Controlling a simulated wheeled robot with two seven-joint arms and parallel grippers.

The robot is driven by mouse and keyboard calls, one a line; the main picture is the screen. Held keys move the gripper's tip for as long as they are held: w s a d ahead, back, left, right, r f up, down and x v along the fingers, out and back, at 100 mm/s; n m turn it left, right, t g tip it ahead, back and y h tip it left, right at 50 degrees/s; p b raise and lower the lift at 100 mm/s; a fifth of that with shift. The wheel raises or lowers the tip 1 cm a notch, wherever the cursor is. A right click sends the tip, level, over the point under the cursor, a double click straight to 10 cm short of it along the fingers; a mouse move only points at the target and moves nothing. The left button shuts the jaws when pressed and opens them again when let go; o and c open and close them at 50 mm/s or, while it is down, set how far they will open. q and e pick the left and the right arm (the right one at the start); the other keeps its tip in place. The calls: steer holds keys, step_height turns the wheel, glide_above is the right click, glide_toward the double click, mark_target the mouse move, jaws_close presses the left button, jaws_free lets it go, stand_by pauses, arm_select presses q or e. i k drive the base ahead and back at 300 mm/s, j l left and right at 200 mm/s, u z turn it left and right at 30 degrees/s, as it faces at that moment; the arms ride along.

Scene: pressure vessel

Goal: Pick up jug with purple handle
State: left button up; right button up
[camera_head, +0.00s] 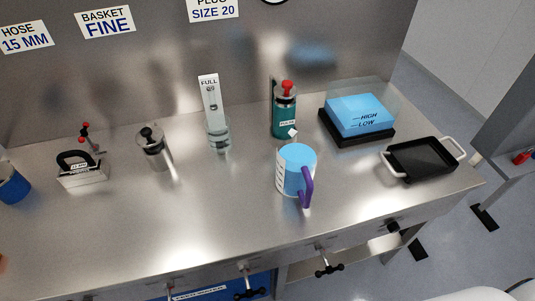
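The jug (291,168) stands upright on the steel counter (200,220), right of the middle and near the front. It has a light blue body or contents and white markings on its left side. Its purple handle (306,187) faces the front, slightly to the right. Nothing holds or touches the jug from the front. Neither of my grippers shows in the head view.
Behind the jug stands a teal bottle with a red top (285,110). To the right are a blue block on a black base (360,115) and a black tray (423,160). A clear cylinder (218,135) stands left. Valve handles (328,268) project below the counter's front edge.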

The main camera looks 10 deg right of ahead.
mark_target(296, 155)
steer(key=k+j+z, duration=0.15)
steer(key=j, duration=0.25)
steer(key=j+z, duration=0.15)
steer(key=j, duration=0.25)
steer(key=k+j+z, duration=0.2)
steer(key=j, duration=0.2)
steer(key=k+j+z, duration=0.15)
steer(key=j, duration=0.2)
steer(key=i, duration=0.05)
